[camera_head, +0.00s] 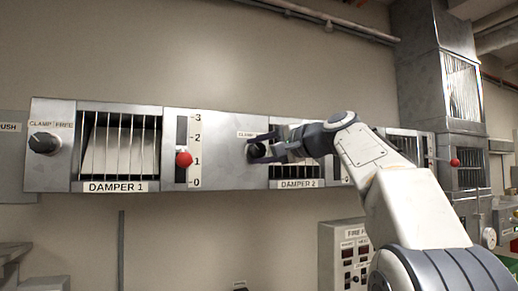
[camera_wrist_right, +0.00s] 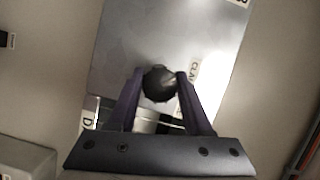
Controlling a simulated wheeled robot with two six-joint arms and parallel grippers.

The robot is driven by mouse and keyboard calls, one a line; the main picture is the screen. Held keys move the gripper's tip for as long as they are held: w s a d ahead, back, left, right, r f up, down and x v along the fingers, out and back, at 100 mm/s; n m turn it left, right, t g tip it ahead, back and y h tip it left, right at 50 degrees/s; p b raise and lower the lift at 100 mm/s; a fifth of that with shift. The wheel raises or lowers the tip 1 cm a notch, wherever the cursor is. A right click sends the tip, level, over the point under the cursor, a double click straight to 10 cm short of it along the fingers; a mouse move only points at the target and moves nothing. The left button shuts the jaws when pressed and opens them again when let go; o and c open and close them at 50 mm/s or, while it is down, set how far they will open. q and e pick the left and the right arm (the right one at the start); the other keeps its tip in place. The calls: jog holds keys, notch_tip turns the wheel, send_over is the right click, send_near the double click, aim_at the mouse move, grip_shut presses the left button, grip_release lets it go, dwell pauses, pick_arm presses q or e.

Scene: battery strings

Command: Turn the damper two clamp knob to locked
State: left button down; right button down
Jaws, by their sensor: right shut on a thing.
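The damper two clamp knob (camera_head: 257,150) is a dark round knob on the metal panel, just left of the damper two window (camera_head: 295,171). My right gripper (camera_head: 262,148) is at the knob, with its fingers on either side of it. In the right wrist view the black knob (camera_wrist_right: 159,84) sits between the two fingertips of the gripper (camera_wrist_right: 160,76), which is shut on it. The label beside the knob is partly hidden, and the knob's pointer direction cannot be made out. My left gripper is not in view.
Damper one, at left, has its own clamp knob (camera_head: 45,142) and a red-balled lever (camera_head: 184,159) beside a 0 to 3 scale. Another red ball (camera_head: 455,162) stands out at right. A grey control box (camera_head: 341,254) is below. The wall left of it is mostly clear.

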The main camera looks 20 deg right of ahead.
jog(key=shift+f, duration=0.15)
dwell(0.3)
jog(key=shift+c, duration=1.7)
grip_release()
jog(key=b+v, duration=0.3)
jog(key=v, duration=0.7)
jog(key=shift+s, duration=0.2)
jog(key=shift+d, duration=0.1)
